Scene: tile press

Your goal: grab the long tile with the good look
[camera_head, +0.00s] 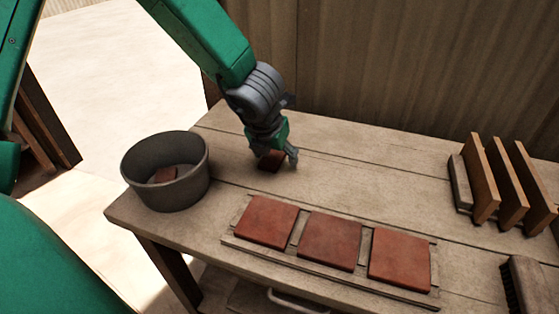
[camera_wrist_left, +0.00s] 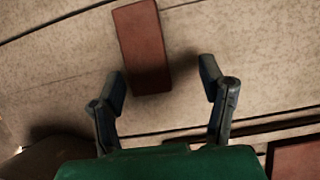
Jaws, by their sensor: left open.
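A long reddish-brown tile (camera_wrist_left: 144,45) lies flat on the wooden table in the left wrist view, its near end between the tips of my open left gripper (camera_wrist_left: 165,88). The fingers stand apart from its sides. In the head view my left gripper (camera_head: 276,156) is low over the table's back part and partly hides this tile (camera_head: 269,163). Three square red tiles, left (camera_head: 267,221), middle (camera_head: 329,241) and right (camera_head: 399,260), lie in a row on a wooden tray (camera_head: 234,241). My right gripper is not in view.
A grey round bucket (camera_head: 184,196) with a piece of reddish tile (camera_head: 165,174) inside stands at the table's left corner. A rack with upright wooden boards (camera_head: 507,185) is at the right. A brush (camera_head: 526,284) lies at the front right. The table's back middle (camera_head: 370,165) is clear.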

